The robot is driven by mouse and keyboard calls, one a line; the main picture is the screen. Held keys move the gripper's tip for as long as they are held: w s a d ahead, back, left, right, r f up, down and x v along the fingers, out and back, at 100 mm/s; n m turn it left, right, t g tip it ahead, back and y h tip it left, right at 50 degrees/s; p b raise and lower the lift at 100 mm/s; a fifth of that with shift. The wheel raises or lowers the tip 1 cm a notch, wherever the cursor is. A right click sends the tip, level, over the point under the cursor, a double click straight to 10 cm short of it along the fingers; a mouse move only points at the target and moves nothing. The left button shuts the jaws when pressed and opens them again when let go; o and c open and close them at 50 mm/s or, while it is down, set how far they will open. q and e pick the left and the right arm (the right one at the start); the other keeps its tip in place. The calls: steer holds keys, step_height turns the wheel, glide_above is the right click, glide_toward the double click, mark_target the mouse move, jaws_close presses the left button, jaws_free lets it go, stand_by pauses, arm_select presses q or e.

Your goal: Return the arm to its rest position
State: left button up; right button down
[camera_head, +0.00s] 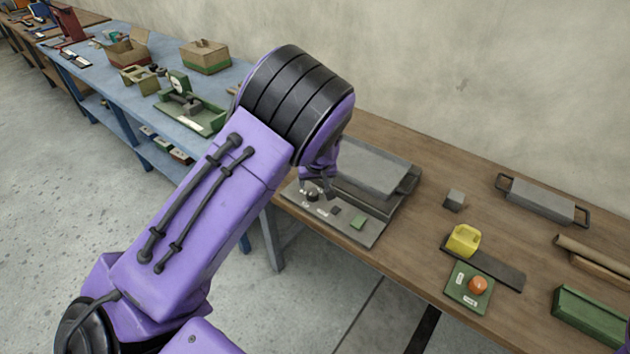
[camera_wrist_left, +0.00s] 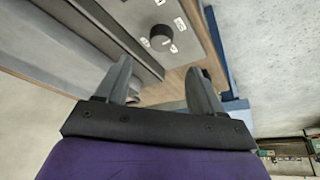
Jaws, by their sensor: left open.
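My left arm (camera_head: 200,220) is purple and black and reaches from the lower left over the front of the wooden table. My left gripper (camera_head: 316,188) is mostly hidden behind its own wrist in the head view, beside a grey machine (camera_head: 375,172) with a flat lid. In the left wrist view, both fingers of the gripper (camera_wrist_left: 158,66) stand apart with nothing between them. My right gripper is out of view.
On the wooden table (camera_head: 420,258) are a yellow object (camera_head: 463,240), an orange button on a green box (camera_head: 478,286), a grey block (camera_head: 454,200) and a grey handled tray (camera_head: 541,199). A blue bench (camera_head: 105,88) with boxes stands left. The floor (camera_head: 50,170) is clear.

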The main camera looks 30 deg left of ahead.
arm_select(q)
steer(key=shift+s+r, duration=0.1)
steer(key=shift+r, duration=0.3)
